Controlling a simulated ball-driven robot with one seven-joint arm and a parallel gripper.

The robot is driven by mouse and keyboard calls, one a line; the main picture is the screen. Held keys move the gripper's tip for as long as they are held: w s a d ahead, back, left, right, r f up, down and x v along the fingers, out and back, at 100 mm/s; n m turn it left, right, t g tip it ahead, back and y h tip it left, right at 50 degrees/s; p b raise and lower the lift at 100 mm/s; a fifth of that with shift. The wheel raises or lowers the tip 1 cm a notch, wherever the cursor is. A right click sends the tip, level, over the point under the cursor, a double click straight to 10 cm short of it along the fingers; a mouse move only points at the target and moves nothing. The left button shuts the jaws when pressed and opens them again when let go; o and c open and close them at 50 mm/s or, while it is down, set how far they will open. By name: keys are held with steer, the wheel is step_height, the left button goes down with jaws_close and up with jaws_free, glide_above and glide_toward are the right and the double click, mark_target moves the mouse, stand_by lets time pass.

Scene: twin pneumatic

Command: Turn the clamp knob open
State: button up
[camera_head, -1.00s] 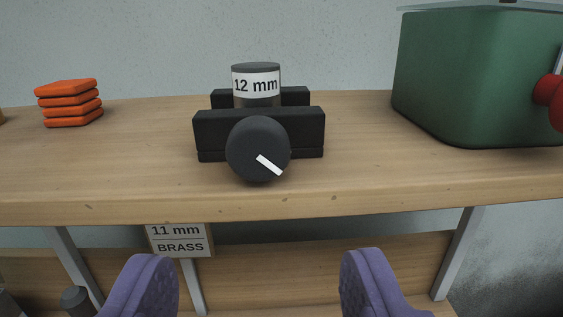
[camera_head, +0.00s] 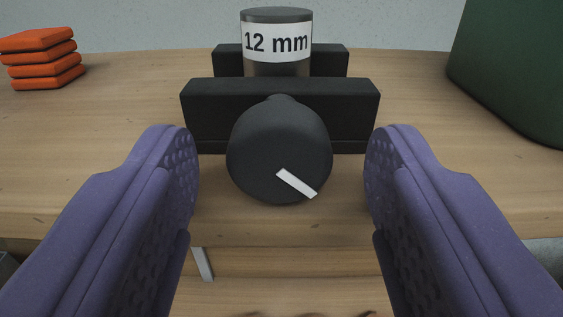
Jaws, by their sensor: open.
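The clamp knob (camera_head: 272,145) is a round dark knob with a white pointer line aimed to the lower right. It sits on the front of the black clamp (camera_head: 340,103), on the wooden bench top. A dark cylinder (camera_head: 276,72) with a white "12 mm" label stands upright between the clamp's front and rear jaws. My gripper (camera_head: 281,165) is open, its two purple padded fingers on either side of the knob. A gap shows between each finger and the knob, and it holds nothing.
A stack of orange slabs (camera_head: 42,57) lies on the bench (camera_head: 95,155) at the left. A dark green container (camera_head: 520,75) stands at the right. The bench's front edge runs below the knob.

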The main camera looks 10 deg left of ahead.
steer(key=c, duration=1)
steer(key=shift+n, duration=0.8)
steer(key=shift+c, duration=0.2)
steer(key=o, duration=1)
steer(key=shift+o, duration=0.2)
steer(key=v, duration=0.7)
steer(key=shift+s, duration=0.4)
steer(key=shift+d, duration=0.1)
